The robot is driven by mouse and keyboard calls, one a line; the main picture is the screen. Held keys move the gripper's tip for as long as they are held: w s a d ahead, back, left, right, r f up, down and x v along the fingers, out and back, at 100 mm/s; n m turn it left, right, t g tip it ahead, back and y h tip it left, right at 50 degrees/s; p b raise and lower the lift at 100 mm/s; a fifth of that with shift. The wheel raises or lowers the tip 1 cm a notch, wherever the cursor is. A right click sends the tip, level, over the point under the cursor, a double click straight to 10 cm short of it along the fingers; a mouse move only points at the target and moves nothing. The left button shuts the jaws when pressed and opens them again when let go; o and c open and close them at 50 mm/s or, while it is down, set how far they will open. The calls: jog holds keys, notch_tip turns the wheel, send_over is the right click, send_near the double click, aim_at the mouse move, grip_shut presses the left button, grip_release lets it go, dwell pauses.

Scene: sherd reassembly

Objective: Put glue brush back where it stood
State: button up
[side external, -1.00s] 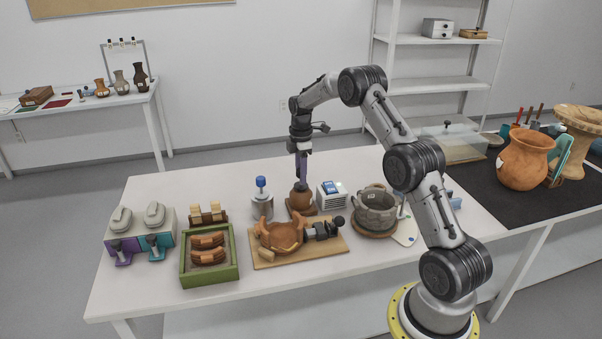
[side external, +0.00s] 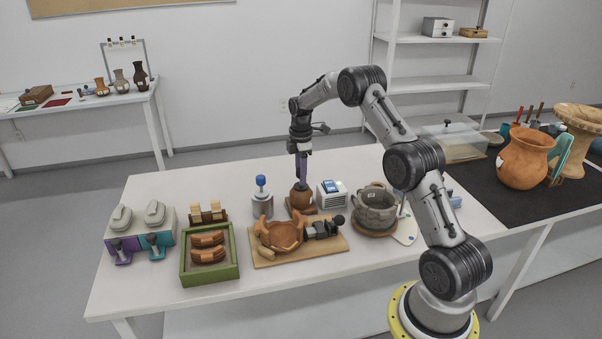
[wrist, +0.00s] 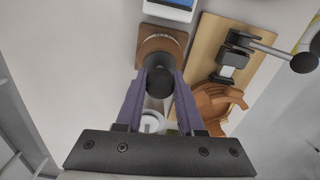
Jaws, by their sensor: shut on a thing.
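My gripper (side external: 302,180) points down over a small brown pot (side external: 301,199) on a wooden base. In the wrist view, the purple fingers of my gripper (wrist: 160,78) are shut on the glue brush (wrist: 160,82), of which a dark round top shows. The brush is upright and in line with the pot. Its lower end is hidden, so I cannot tell how deep it is in the pot or whether it touches the bottom. The wooden base (wrist: 155,34) shows beyond the fingertips in the wrist view.
A blue-capped bottle (side external: 262,200) stands close left of the pot, and a white box with a blue screen (side external: 332,197) close right. A board with a partly built clay bowl (side external: 281,234) and clamp lies in front. A grey pot (side external: 374,212) stands farther right.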

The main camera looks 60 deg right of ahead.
jog(key=o, duration=1.1)
jog(key=shift+c, duration=0.2)
notch_tip(320, 180, up, 14)
jog(key=shift+f, duration=0.1)
